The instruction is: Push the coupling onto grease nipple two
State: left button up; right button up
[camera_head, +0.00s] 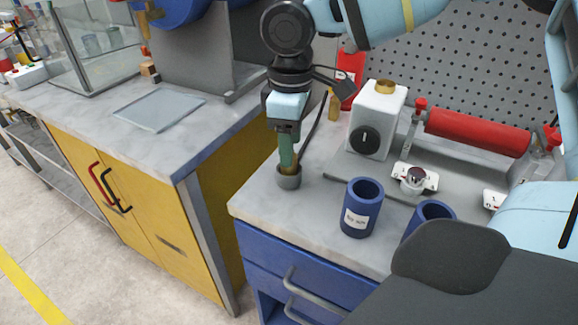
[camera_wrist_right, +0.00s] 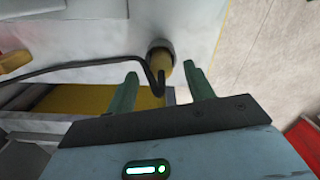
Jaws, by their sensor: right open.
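My right gripper (camera_head: 286,160) points down at the front left of the workbench, its green fingers at a small grey cup (camera_head: 289,181). In the right wrist view the gripper (camera_wrist_right: 161,88) is open, its fingers apart. Between and beyond them a brass-yellow piece, apparently the coupling (camera_wrist_right: 162,64), sits in the grey cup (camera_wrist_right: 159,45). A black hose (camera_wrist_right: 85,66) runs in from the left and bends down at the coupling. A white plate with a dark-topped metal fitting (camera_head: 414,180) lies on the bench; I cannot tell which grease nipple is number two. My left gripper is not in view.
Two blue cylindrical pots (camera_head: 361,208) stand near the front edge. Behind are a white box with a black knob (camera_head: 377,120) and a red cylinder (camera_head: 478,132). Another white plate (camera_head: 493,199) is partly hidden. A separate yellow-doored bench (camera_head: 135,185) stands at left.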

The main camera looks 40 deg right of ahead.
notch_tip(320, 180, down, 3)
jog(key=shift+f, duration=0.15)
jog(key=c, duration=1.1)
notch_tip(320, 180, up, 10)
jog(key=shift+r+p, duration=0.1)
jog(key=shift+p, duration=0.25)
